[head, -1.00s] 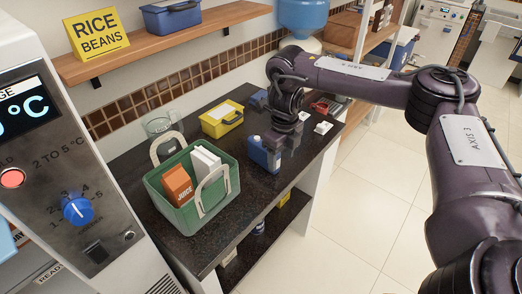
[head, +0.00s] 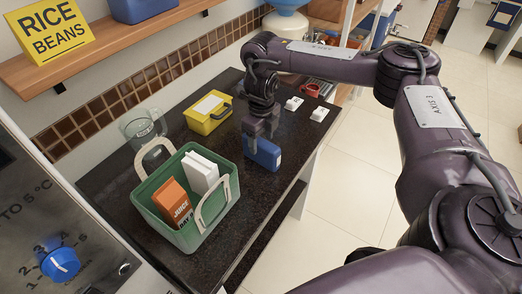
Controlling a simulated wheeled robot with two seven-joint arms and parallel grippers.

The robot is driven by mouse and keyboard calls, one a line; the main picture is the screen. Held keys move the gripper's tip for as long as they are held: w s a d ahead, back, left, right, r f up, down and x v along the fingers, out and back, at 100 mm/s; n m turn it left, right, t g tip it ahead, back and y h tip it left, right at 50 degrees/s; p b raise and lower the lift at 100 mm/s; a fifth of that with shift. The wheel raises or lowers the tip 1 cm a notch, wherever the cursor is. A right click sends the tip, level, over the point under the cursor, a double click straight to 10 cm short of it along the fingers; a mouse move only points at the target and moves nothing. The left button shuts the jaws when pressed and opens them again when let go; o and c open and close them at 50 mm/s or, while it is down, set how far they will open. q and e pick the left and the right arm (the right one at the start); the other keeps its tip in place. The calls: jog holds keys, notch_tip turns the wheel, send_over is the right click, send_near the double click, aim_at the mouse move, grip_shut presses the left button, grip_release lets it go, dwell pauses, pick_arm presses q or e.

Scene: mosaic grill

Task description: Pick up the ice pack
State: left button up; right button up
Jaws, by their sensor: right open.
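A blue block-shaped item with a white label, which looks like the ice pack (head: 264,154), stands upright on the dark counter to the right of the green basket. My right gripper (head: 261,132) points down at the top of the ice pack. Its jaws are open, with the fingers close to the pack's upper edge and partly covering it. I cannot tell whether they touch it. My left gripper is out of view.
A green basket (head: 186,236) with raised handles holds an orange juice carton (head: 174,204) and white cartons (head: 202,172). A glass jug (head: 140,128), a yellow box (head: 207,114) and small white items (head: 293,103) stand on the counter (head: 110,188). A shelf (head: 95,55) hangs above.

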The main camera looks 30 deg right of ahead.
notch_tip(320, 180, down, 2)
jog(key=shift+f+p, duration=0.25)
jog(key=shift+p, duration=0.1)
jog(key=shift+w+f, duration=0.1)
jog(key=shift+f, duration=0.35)
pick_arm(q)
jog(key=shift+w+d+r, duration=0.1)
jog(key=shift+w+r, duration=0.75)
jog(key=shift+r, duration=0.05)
pick_arm(e)
jog(key=shift+r, duration=0.1)
grip_shut()
